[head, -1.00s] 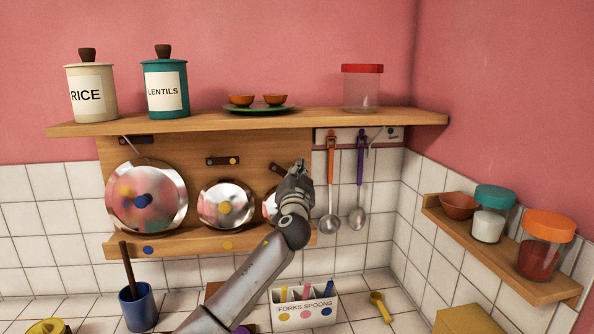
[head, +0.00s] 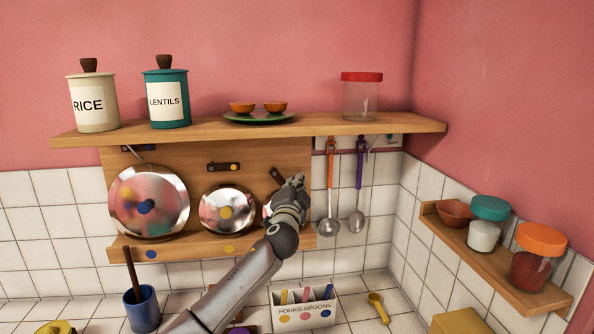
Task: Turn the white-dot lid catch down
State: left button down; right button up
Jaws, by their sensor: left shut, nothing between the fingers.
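The third lid (head: 268,212), at the right end of the wooden lid rack, is mostly hidden behind my left arm. Above it a dark catch (head: 276,174) slants down to the right; its lower end is hidden by my gripper and I cannot make out a white dot. My left gripper (head: 296,180) is shut and empty, in front of the rack just right of this catch. Whether it touches the catch I cannot tell. The yellow-dot catch (head: 225,167) lies level above the middle lid (head: 227,209). My right gripper is not in view.
An orange-handled ladle (head: 329,180) and a purple-handled one (head: 358,180) hang close right of my gripper. The wooden shelf (head: 240,132) above carries canisters, a plate with bowls and a jar. A cutlery box (head: 304,312) stands below.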

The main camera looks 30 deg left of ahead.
pick_arm(q)
jog(key=shift+s+a+f, duration=0.15)
jog(key=shift+a+f, duration=0.05)
jog(key=shift+f, duration=0.2)
jog(key=shift+s+a+f, duration=0.1)
jog(key=shift+a+f, duration=0.05)
jog(key=shift+f, duration=0.25)
jog(key=shift+s+a+f+m, duration=0.1)
jog(key=shift+s+a+m, duration=0.1)
jog(key=shift+m, duration=0.8)
jog(key=shift+s+a+f+p, duration=0.15)
jog(key=shift+a+f+p, duration=0.1)
jog(key=shift+f+p, duration=0.1)
